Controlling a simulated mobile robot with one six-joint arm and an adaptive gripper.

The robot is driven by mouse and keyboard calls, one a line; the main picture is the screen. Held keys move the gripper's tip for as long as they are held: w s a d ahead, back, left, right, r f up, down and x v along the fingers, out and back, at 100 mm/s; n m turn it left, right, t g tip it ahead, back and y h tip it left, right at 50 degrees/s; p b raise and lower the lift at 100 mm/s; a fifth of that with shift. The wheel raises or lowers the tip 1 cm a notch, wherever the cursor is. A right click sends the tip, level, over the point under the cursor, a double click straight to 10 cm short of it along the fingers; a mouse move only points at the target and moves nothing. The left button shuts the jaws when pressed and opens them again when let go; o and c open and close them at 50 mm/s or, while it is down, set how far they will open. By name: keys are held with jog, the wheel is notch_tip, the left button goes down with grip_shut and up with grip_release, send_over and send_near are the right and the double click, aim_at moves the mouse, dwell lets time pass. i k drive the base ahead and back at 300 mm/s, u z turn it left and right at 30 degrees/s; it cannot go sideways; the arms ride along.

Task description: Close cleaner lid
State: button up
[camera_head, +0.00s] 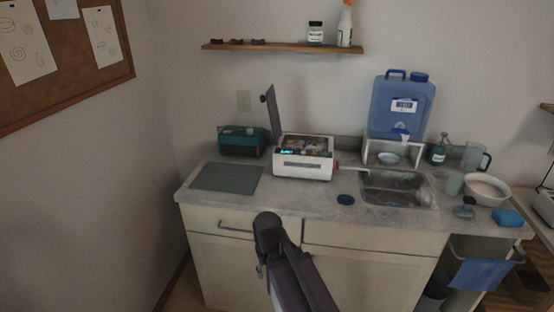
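The cleaner (303,171) is a white box on the counter, left of the sink. Its dark lid (273,118) stands open, raised nearly upright at the cleaner's left side. The open top shows a metallic interior with contents too small to make out. My arm reaches in from the bottom of the view. My gripper (266,226) is at its far end, in front of the counter's front edge, apart from the cleaner and lid. Its fingers are too dark and small to show whether they are open or shut.
A grey mat (227,178) and a teal box (242,141) are left of the cleaner. The sink (398,189), a blue water container (401,106) and a white bowl (485,190) are on the right. A wooden shelf (282,47) hangs above. The counter front is mostly clear.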

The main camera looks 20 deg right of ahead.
aim_at(270, 96)
jog(key=u, duration=0.45)
jog(key=k, duration=0.8)
jog(key=z, duration=0.45)
jog(key=k, duration=0.65)
jog(key=z, duration=0.55)
jog(key=i, duration=1.55)
jog(key=u, duration=0.3)
